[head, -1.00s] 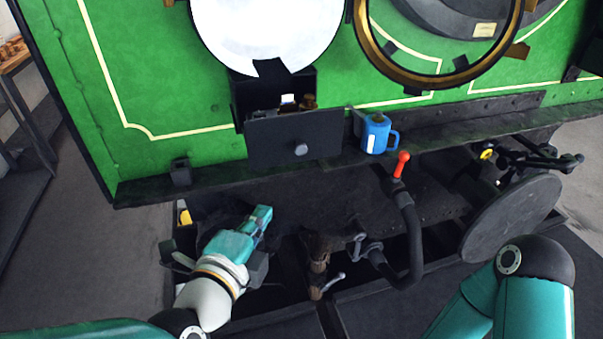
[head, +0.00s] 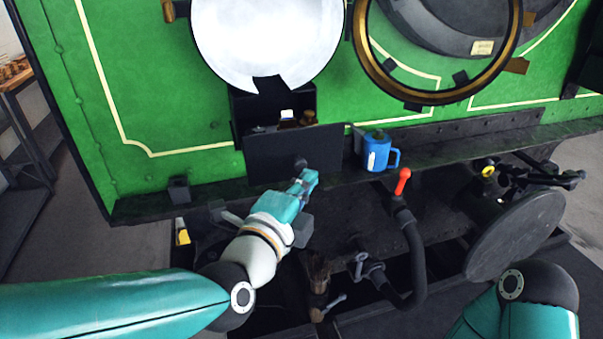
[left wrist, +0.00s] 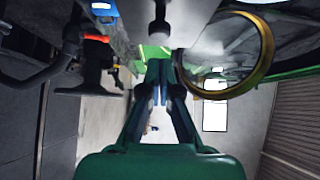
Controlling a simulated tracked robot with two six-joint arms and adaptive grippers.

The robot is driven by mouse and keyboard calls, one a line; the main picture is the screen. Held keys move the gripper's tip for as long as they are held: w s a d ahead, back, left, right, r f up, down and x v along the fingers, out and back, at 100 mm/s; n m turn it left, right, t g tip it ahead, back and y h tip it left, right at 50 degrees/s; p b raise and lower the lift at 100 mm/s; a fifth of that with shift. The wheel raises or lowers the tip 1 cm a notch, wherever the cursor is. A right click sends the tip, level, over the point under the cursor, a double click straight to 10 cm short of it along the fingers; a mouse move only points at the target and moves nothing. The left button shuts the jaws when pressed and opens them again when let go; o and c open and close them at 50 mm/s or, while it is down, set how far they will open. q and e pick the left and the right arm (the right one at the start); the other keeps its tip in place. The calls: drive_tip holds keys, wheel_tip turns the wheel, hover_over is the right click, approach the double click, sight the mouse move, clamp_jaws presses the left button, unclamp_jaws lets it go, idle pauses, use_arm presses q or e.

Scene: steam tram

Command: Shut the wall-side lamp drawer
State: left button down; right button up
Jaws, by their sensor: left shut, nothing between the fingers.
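The lamp drawer (head: 265,158) is a dark grey box front with a small round knob, below the white round lamp (head: 266,40). It stands open: a white-and-blue item (head: 287,115) and brown items (head: 308,117) show behind its front panel. My left gripper (head: 306,180) is shut and empty, just below and right of the knob in the head view, partly covering the panel's lower edge. Whether it touches the panel is unclear. In the left wrist view the knob (left wrist: 158,32) hangs above the closed fingertips (left wrist: 159,68). My right gripper is out of view.
A blue mug (head: 376,150) stands on the ledge right of the drawer. A red-handled lever (head: 402,182) and curved black hose (head: 414,250) are lower right. A round buffer plate (head: 515,238) sits farther right. A brass ring (head: 440,98) is upper right.

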sight(289, 141)
use_arm(q)
drive_tip(key=shift+w+a, duration=0.25)
drive_tip(key=shift+w, duration=0.25)
drive_tip(key=shift+w+a, duration=0.25)
drive_tip(key=shift+w, duration=0.25)
